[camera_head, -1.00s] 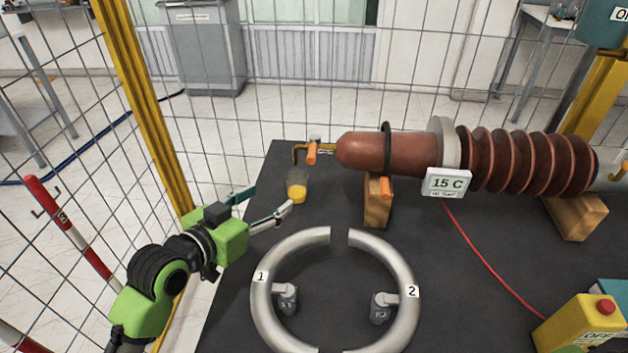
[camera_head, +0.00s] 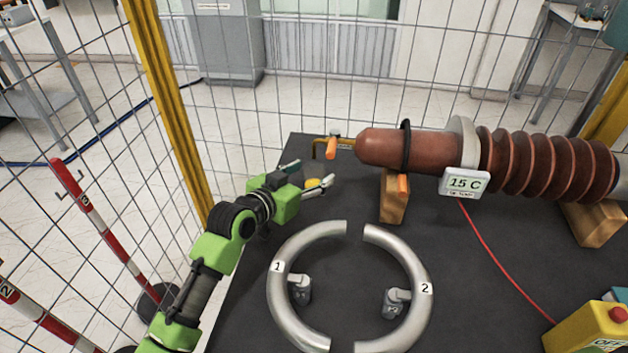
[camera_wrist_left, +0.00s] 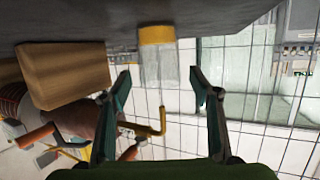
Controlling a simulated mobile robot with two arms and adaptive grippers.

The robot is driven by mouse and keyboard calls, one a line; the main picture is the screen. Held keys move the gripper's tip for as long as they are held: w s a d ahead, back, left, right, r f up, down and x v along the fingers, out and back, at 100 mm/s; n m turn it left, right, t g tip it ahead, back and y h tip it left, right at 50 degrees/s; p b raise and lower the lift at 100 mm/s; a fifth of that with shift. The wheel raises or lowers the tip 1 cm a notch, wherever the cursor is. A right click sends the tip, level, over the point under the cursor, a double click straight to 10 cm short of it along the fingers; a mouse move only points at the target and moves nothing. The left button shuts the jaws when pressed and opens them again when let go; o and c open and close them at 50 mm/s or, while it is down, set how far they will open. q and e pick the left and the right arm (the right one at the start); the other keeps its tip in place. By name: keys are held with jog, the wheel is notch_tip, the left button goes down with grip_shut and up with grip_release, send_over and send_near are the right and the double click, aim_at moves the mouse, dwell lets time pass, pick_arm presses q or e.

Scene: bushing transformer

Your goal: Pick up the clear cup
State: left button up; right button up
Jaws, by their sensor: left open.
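The clear cup with yellow contents (camera_head: 312,184) stands on the dark table near its far left edge, partly hidden by my left gripper. My left gripper (camera_head: 311,174) is open at the cup, with one fingertip showing on either side of it. In the left wrist view, which is upside down, the clear cup (camera_wrist_left: 158,66) appears between the two spread fingers of the left gripper (camera_wrist_left: 161,82), with a gap on each side. I cannot tell how deep it sits between them. My right gripper is not in view.
A brown ribbed bushing (camera_head: 440,150) lies on wooden blocks (camera_head: 393,200) right of the cup. A bent yellow rod with an orange part (camera_head: 331,148) sticks out behind the cup. A split metal ring (camera_head: 281,300) lies in front. A wire fence (camera_head: 300,85) stands behind the table.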

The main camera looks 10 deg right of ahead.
pick_arm(q)
jog(key=shift+x, duration=1.05)
jog(key=c, duration=1.2)
jog(key=shift+r, duration=0.1)
